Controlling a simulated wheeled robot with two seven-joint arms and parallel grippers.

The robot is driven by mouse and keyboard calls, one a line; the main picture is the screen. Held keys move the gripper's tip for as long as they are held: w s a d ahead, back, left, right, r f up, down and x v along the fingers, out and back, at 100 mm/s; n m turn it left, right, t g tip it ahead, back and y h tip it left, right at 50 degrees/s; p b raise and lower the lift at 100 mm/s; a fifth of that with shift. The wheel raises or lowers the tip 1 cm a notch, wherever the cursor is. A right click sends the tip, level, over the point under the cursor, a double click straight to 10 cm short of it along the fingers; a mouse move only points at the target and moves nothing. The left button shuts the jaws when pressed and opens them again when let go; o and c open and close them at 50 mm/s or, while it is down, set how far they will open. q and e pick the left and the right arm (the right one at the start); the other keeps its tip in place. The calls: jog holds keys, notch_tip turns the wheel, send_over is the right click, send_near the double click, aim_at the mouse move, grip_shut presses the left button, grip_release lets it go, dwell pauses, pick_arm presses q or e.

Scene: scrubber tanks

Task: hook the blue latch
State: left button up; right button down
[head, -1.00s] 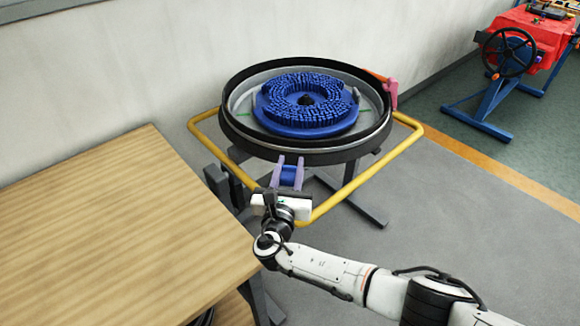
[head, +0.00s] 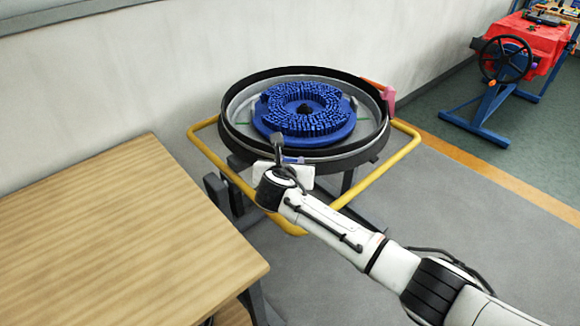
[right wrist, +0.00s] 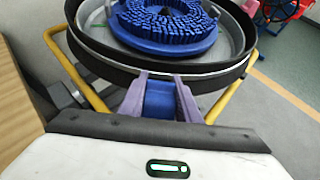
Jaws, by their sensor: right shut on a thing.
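The blue latch (right wrist: 160,100) sits between the two purple fingers of my right gripper (right wrist: 160,84), at the near side of the round tank. The right gripper is shut on it. In the head view the gripper (head: 291,160) is at the tank's near rim, and my own wrist hides the latch and most of the fingers. The tank (head: 345,158) has a black rim and a blue bristled disc (head: 303,113) inside. Whether the latch is hooked on the rim cannot be told. My left gripper is out of view.
A yellow tube frame (head: 405,150) surrounds the tank. A pink-red latch (head: 389,98) is on the tank's right side. A wooden table (head: 110,235) fills the left foreground. A red machine with a black wheel (head: 507,58) stands far right. Grey floor is clear at right.

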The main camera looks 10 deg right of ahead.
jog(key=shift+w+d+g, duration=0.1)
jog(key=shift+w+g, duration=0.3)
jog(key=shift+g, duration=0.2)
jog(key=c, duration=1.3)
grip_release()
jog(key=shift+c, duration=0.2)
jog(key=shift+r, duration=0.1)
jog(key=v, duration=1)
jog(key=shift+s+d+r, duration=0.1)
